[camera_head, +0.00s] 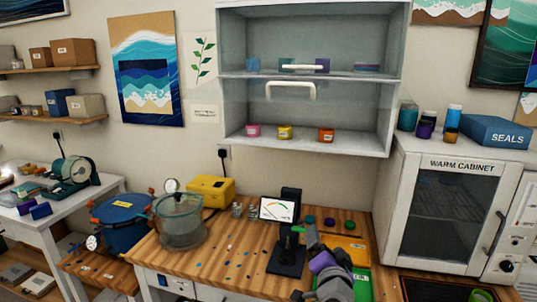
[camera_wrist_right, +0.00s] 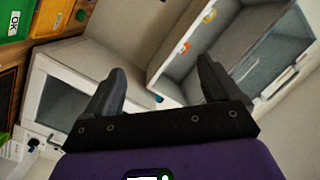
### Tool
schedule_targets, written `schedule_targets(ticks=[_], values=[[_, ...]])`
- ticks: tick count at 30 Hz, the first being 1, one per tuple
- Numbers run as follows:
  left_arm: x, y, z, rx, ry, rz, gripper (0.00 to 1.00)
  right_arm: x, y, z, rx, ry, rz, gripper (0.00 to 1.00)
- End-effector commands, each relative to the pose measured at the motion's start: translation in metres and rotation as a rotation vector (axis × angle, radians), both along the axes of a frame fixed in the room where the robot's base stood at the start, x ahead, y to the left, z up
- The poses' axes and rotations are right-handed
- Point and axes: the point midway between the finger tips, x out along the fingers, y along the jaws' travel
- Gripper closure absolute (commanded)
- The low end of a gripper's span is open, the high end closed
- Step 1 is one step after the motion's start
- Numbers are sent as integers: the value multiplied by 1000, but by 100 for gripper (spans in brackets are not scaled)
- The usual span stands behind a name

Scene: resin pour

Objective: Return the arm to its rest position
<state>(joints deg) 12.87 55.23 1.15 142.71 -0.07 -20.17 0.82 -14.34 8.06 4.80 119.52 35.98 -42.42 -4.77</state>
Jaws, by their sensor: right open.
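My right gripper (camera_head: 318,241) is at the lower middle of the head view, above the wooden bench, with its purple wrist part below the fingers. In the right wrist view its two dark fingers (camera_wrist_right: 161,70) are spread wide with nothing between them. That view is tilted and shows the wall cabinet (camera_wrist_right: 200,50) and the white warm cabinet (camera_wrist_right: 62,88) beyond the fingers. My left gripper is in neither view.
The warm cabinet (camera_head: 450,210) stands at right.

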Motion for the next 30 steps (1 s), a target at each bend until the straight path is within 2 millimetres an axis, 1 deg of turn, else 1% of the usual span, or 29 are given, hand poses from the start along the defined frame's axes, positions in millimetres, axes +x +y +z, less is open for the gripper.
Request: schedule_targets(ticks=[1,2,3,4,5,6,8,9,11,12,14,15,17,18,19,21,24,27,30], values=[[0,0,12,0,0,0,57,7,4,-40,-46,99,32,10],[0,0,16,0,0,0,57,9,6,-63,-69,151,52,10],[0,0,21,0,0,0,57,9,9,-94,-97,221,83,10],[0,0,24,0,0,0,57,6,11,-117,-115,274,107,10],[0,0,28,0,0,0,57,3,12,-140,-132,327,130,10],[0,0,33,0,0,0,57,-4,13,-170,-151,399,162,10],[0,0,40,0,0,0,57,-19,15,-214,-174,508,211,10],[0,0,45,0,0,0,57,-32,16,-242,-185,582,248,10],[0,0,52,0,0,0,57,-57,17,-281,-195,692,302,10],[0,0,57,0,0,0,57,-75,18,-305,-196,766,339,10],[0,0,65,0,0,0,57,-108,20,-338,-193,875,398,10],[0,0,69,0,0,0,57,-131,22,-357,-186,948,439,10],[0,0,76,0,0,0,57,-167,25,-380,-172,1047,499,10],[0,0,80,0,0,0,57,-190,28,-392,-160,1106,539,10],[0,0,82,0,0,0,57,-206,30,-399,-149,1147,565,10],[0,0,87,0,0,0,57,-240,34,-411,-126,1227,620,10],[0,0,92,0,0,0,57,-274,39,-420,-100,1303,679,10],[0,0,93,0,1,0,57,-291,42,-424,-85,1340,707,10],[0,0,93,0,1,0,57,-295,43,-425,-81,1349,716,10]])
